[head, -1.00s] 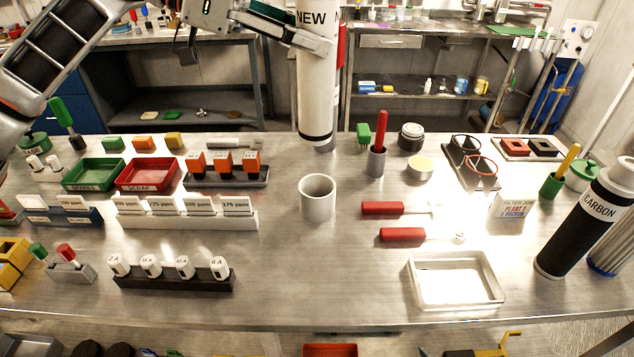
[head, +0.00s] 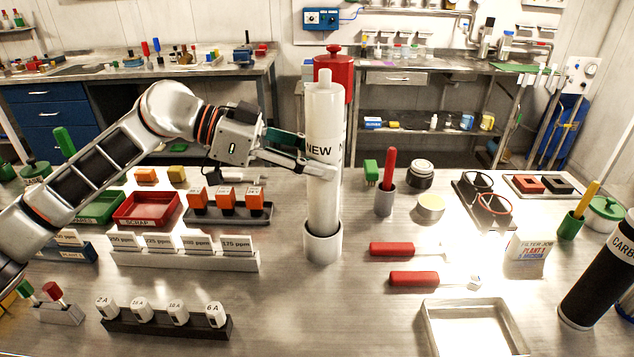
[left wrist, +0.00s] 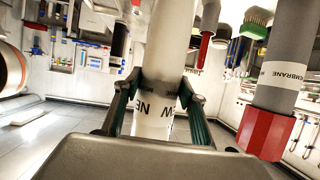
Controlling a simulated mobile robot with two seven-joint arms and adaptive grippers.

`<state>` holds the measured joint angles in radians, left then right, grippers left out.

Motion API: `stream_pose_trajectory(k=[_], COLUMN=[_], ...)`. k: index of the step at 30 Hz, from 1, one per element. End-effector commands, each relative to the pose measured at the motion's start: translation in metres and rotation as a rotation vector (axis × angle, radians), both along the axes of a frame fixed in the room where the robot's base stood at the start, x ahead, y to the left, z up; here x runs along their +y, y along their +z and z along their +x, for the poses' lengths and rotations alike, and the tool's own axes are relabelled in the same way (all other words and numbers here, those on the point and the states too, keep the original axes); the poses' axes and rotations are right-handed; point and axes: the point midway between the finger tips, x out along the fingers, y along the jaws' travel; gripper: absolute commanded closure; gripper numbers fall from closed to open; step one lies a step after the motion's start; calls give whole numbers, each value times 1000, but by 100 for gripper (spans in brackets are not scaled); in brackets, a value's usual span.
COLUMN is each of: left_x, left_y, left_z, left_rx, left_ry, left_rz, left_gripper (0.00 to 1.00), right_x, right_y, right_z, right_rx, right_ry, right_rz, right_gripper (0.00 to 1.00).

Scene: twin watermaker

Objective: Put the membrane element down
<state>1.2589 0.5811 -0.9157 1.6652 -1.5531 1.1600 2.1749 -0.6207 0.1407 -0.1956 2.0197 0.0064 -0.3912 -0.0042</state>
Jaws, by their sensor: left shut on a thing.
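The membrane element is a white cylinder (head: 323,185) marked NEW, with a narrow stub on top. It stands upright in the head view, its lower end in the round grey holder (head: 322,243) on the bench. How deep it sits inside is hidden. My left gripper (head: 318,160) comes from the left and is shut on the cylinder at the height of its label. In the left wrist view the two green-padded fingers (left wrist: 157,105) clasp the white cylinder (left wrist: 160,60) from both sides. My right gripper is not in view.
A row of ppm cards (head: 185,257) and an orange-block rack (head: 228,213) lie left. A metal tray (head: 430,325) is at front right.

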Motion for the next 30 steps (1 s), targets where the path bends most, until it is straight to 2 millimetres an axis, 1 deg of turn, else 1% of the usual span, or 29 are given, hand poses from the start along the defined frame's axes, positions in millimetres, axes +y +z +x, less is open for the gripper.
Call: stream_pose_trajectory(k=[5,12,13,20,21,22,23,30], left_x=[0,0,0,0,0,0,0,0], left_y=[-7,-41,-43,-45,-47,-47,-47,-46], left_z=[0,0,0,0,0,0,0,0], left_rx=[-2,1,-1,-4,-1,-1,-1,-1], left_ry=[0,0,1,1,0,0,0,0], left_rz=[-2,-2,-2,-1,2,2,2,1], left_gripper=[97,97,97,97,51,44,42,42], right_x=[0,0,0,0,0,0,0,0], right_y=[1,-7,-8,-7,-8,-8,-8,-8], right_z=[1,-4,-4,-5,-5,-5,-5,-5], right_rx=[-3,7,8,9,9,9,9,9], right_ry=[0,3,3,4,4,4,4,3], right_rz=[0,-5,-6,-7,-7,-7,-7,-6], right_gripper=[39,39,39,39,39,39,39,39])
